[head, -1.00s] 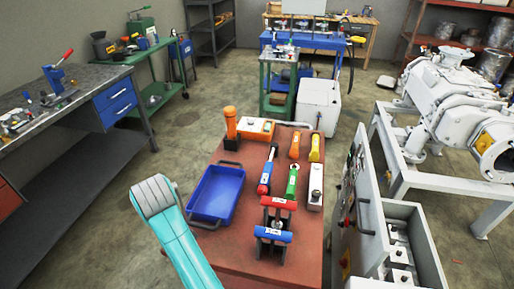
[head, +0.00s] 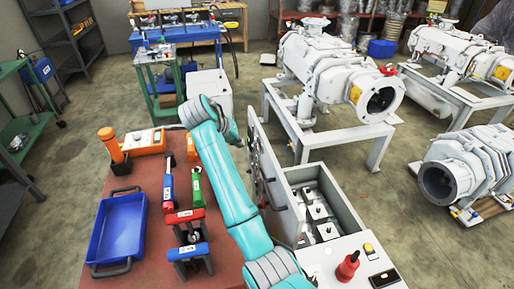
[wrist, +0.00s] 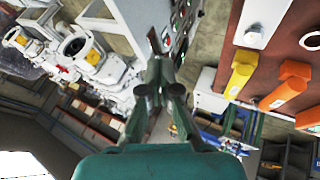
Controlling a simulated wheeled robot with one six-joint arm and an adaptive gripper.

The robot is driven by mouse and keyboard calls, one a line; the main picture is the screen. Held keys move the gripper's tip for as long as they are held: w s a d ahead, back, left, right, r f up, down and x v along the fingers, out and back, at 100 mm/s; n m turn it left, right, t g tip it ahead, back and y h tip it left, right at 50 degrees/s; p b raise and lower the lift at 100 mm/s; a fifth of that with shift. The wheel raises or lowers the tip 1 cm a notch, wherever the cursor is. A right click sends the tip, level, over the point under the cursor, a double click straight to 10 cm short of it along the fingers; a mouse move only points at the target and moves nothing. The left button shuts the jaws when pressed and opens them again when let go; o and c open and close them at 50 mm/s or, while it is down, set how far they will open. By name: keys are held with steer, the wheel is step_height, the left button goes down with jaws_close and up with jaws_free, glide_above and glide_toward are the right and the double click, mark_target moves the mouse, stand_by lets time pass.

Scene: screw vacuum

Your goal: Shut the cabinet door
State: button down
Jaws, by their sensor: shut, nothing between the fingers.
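The grey cabinet (head: 345,215) stands right of the red-brown workbench, with its interior and several white parts inside exposed. Its door (head: 255,135) stands open on the cabinet's left side, seen nearly edge-on, with controls on its face. In the wrist view the door's panel (wrist: 181,25) with small coloured lights shows just beyond my gripper (wrist: 160,68). The fingers are shut and empty. They are close to the panel, but I cannot tell whether they touch it.
The workbench (head: 145,180) holds a blue tray (head: 118,228), red and blue clamps (head: 186,232) and other tools. A red knob (head: 347,267) sits on the cabinet's front top. White pumps (head: 325,70) on frames stand at the right. Floor is clear between cabinet and pumps.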

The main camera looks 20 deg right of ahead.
glide_toward(265, 152)
step_height(265, 152, down, 4)
steer(key=w+a, duration=0.1)
steer(key=a, duration=0.1)
steer(key=shift+w+d, duration=0.15)
steer(key=shift+d, duration=2)
